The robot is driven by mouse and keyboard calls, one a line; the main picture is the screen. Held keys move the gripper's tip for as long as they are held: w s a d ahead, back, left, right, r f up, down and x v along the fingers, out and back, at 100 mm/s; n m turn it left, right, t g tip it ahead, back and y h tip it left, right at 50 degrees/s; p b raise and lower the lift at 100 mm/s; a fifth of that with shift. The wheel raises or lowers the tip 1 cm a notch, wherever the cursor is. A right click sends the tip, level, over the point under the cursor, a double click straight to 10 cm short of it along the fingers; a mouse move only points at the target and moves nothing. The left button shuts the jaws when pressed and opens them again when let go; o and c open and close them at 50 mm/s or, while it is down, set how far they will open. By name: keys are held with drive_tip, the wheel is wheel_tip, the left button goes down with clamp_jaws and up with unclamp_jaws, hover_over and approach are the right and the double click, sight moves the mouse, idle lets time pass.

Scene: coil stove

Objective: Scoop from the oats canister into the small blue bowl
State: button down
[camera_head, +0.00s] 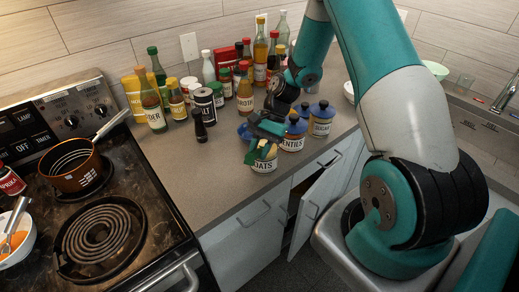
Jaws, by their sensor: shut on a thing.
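The oats canister (264,165) stands on the counter near its front edge, with a pale label partly reading "OATS". My gripper (258,148) is right at its top and covers its mouth. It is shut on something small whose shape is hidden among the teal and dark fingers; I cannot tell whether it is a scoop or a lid. I cannot tell how far it reaches into the canister. A blue patch beside the gripper is too unclear to name. I cannot make out the small blue bowl.
The lentils canister (291,144) and sugar canister (320,128), both blue-lidded, stand close right of the oats. Several bottles and jars, including a salt tin (204,104), crowd behind. The stove (130,225) with a copper pan (72,171) is left. Counter between is clear. A cabinet door (312,205) hangs open.

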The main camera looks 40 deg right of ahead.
drive_tip(key=shift+s+a+f, duration=0.15)
drive_tip(key=shift+s+a, duration=0.2)
drive_tip(key=shift+a, duration=0.2)
drive_tip(key=shift+w+d+b, duration=0.35)
drive_tip(key=shift+d, duration=0.25)
wheel_tip(320, 180, up, 5)
drive_tip(key=p, duration=0.5)
drive_tip(key=t+h, duration=0.1)
drive_tip(key=a+h+b, duration=0.1)
drive_tip(key=shift+s+a+r+t+h, duration=0.3)
drive_tip(key=shift+s+r+t+h, duration=0.1)
drive_tip(key=shift+r+t+h, duration=0.3)
drive_tip(key=shift+r+h, duration=0.1)
drive_tip(key=shift+r, duration=0.1)
drive_tip(key=shift+s+r+h, duration=0.1)
drive_tip(key=shift+r+h, duration=0.25)
drive_tip(key=shift+h, duration=0.15)
